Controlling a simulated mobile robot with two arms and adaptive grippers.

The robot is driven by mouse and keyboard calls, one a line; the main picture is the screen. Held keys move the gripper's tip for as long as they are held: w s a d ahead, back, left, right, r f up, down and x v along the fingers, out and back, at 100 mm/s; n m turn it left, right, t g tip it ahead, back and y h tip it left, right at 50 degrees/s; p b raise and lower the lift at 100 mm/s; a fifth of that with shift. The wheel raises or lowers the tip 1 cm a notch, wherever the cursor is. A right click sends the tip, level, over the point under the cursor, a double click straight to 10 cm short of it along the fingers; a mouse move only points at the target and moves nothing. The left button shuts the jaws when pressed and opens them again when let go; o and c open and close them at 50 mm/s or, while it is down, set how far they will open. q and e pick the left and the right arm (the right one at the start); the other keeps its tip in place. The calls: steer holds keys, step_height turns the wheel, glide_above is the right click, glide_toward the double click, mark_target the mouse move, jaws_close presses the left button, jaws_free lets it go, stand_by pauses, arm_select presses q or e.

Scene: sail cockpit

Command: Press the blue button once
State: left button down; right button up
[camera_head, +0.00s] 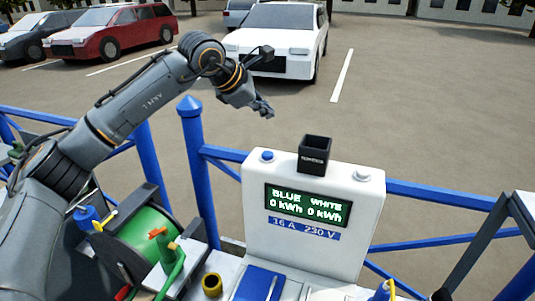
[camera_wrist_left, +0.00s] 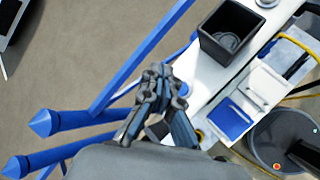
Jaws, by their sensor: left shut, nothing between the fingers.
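The blue button (camera_head: 267,155) sits on the top left of a white power pedestal (camera_head: 257,220). A white button (camera_head: 363,174) sits at the top right. The pedestal display (camera_head: 308,206) reads BLUE 0 kWh and WHITE 0 kWh. My left gripper (camera_head: 264,108) is shut and empty. In the head view it appears above the blue button, apart from it. My right gripper is not in view.
A black open box (camera_head: 314,155) stands on the pedestal between the buttons. Blue railings (camera_head: 195,160) run on both sides. A green reel (camera_head: 140,235) stands at lower left. The pedestal's blue cover (camera_head: 258,284) is below the display. Parked cars are beyond the railing.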

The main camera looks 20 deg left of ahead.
mark_target(265, 155)
arm_select(q)
step_height(265, 155, down, 8)
steer(key=b, duration=0.5)
steer(key=shift+f, duration=0.25)
stand_by(1.0)
steer(key=shift+f+b, duration=0.4)
steer(key=shift+b, duration=0.2)
steer(key=shift+f+b, duration=0.55)
steer(key=shift+f, duration=0.05)
stand_by(0.4)
steer(key=shift+r, duration=0.1)
steer(key=shift+r+p, duration=0.55)
steer(key=shift+r, duration=0.35)
